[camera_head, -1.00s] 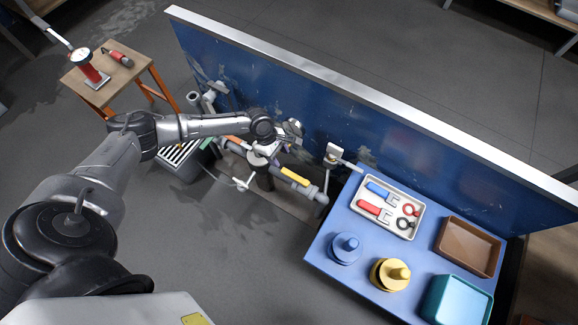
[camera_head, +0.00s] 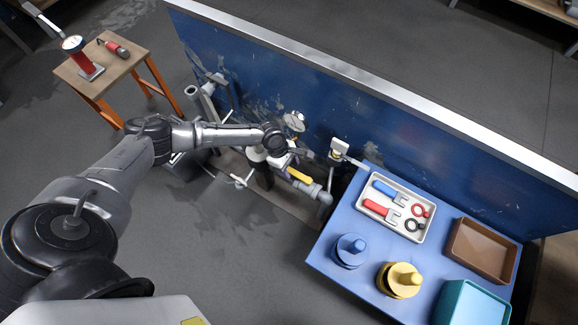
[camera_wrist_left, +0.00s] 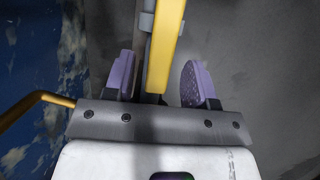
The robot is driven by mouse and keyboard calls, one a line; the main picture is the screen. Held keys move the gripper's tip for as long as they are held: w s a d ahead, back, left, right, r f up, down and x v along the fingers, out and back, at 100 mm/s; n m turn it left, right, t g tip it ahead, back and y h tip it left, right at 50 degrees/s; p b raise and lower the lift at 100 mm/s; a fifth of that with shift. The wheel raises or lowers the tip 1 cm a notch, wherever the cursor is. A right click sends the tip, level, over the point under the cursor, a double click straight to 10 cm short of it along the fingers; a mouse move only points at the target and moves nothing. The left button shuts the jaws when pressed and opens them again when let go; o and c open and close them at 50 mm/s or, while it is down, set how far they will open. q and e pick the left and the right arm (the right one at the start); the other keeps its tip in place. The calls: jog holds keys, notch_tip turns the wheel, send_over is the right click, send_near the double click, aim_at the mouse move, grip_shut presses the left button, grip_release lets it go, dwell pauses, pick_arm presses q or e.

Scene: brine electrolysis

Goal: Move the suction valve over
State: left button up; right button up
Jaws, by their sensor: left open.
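A yellow bar-shaped handle (camera_head: 300,175) lies along the grey pipework (camera_head: 322,194) at the foot of the blue wall. No label shows which valve is the suction valve. My left gripper (camera_head: 296,156) is at the pipework, beside the upper end of this handle. In the left wrist view the jaws of my left gripper (camera_wrist_left: 160,82) are apart. A yellow bar (camera_wrist_left: 167,42) runs between them, closer to the left finger, with a gap to the right finger. My arm and wrist hide part of the pipework. My right gripper is out of view.
A blue wall (camera_head: 400,135) stands behind the pipes. A round gauge (camera_head: 295,120) is close to my wrist. A blue table (camera_head: 328,245) at right carries a tool tray (camera_head: 426,232) and bins. A curved yellow rod (camera_wrist_left: 28,106) lies left of the gripper. Open floor is in front.

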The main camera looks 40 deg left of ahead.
pick_arm(q)
jog(key=shift+c, duration=0.4)
grip_shut()
